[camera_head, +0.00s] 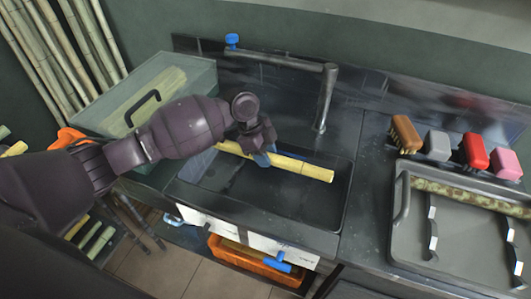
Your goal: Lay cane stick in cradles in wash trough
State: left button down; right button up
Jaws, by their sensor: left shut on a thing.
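A yellow cane stick (303,167) lies lengthwise over the dark wash trough (325,208), slightly tilted in the picture. My left gripper (262,155) is shut on it near its left half, coming from above. I cannot tell whether the stick rests on anything; the cradles do not show clearly. My right gripper is not in view.
A faucet (326,97) rises behind the trough. At right, a grey tray (462,246) holds a mottled cane stick (470,194). Several brushes and sponges (475,151) stand behind it. A lidded clear box (185,78) sits at left. An orange crate (255,264) is below.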

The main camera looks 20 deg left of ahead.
pick_arm(q)
jog(key=shift+f+b, duration=0.4)
jog(key=shift+f, duration=0.35)
jog(key=shift+f+b, duration=2.2)
jog(key=shift+f, duration=1.8)
jog(key=shift+f+b, duration=0.4)
jog(key=shift+f, duration=1.2)
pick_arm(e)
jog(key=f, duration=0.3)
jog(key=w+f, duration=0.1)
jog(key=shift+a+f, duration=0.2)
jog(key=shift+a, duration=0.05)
